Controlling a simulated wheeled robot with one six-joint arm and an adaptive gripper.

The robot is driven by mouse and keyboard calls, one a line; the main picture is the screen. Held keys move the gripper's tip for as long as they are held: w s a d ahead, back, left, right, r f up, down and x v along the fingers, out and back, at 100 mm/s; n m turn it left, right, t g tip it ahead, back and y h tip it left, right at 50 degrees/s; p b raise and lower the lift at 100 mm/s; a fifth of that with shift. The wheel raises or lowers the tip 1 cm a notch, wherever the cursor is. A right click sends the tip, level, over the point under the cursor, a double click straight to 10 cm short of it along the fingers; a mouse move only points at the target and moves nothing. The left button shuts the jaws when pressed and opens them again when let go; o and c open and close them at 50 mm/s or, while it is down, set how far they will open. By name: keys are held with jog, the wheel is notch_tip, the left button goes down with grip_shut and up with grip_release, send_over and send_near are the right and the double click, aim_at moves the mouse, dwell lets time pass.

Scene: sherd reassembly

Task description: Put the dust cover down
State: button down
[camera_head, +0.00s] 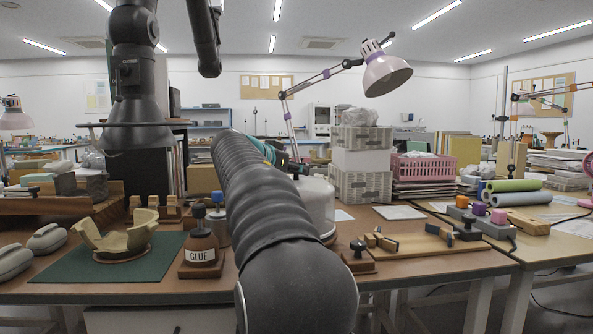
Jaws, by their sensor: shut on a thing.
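The dust cover (320,208) is a pale, see-through dome just right of my arm, near the middle of the table. My arm hides its left side. My gripper (298,168) is at the top of the cover, mostly hidden behind my arm, and is shut on it. The cover looks upright. Its lower edge is close to a wooden base (329,239), but I cannot tell whether the two touch.
A partly rebuilt bowl (122,237) sits on a green mat (72,267) at left, with a glue bottle (201,249) beside it. A wooden tray (425,244) with clamps lies at right. Stacked boxes (361,160) and a lamp (385,73) stand behind.

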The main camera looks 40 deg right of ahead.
jog(key=shift+f+b, duration=0.45)
jog(key=shift+b, duration=0.05)
jog(key=c, duration=0.8)
grip_release()
jog(key=shift+r+p, duration=0.55)
jog(key=shift+p, duration=0.1)
jog(key=v, duration=1.2)
jog(key=shift+r, duration=0.1)
